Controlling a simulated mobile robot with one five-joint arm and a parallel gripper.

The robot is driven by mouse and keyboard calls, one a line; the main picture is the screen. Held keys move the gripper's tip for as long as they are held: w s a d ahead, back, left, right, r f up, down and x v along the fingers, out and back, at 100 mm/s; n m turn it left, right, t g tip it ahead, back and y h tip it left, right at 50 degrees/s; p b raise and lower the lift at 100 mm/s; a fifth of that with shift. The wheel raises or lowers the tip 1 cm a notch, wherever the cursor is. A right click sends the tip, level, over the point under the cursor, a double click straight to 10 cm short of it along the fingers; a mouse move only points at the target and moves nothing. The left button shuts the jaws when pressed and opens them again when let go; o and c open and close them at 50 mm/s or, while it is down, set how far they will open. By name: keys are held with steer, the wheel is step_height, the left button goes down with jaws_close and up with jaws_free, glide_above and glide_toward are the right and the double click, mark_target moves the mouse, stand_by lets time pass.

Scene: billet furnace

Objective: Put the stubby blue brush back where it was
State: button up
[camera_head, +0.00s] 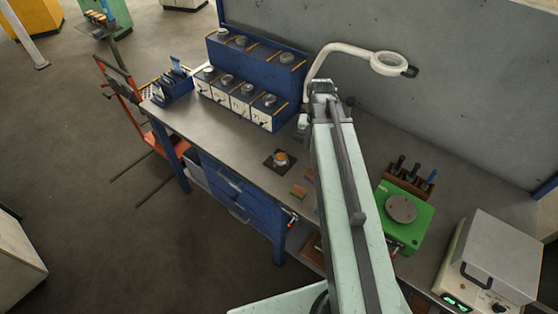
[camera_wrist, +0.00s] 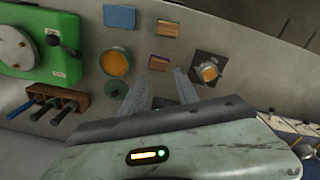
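No brush stands out for certain in either view. The best match is a blue-handled tool (camera_head: 430,178) in a brown wooden rack (camera_head: 405,184) with darker-handled tools; whether it is a brush I cannot tell. The rack is to the left of the fingers there. In the head view my arm hides the gripper.
The grey bench holds a green machine (camera_head: 405,215), a grey instrument box (camera_head: 490,262), a blue stepped stand (camera_head: 255,62) and a magnifier lamp (camera_head: 388,63).

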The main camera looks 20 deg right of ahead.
steer(key=s+a+n, duration=0.2)
steer(key=a+n, duration=0.3)
steer(key=a, duration=1)
steer(key=shift+a+n, duration=0.15)
steer(key=shift+n, duration=0.15)
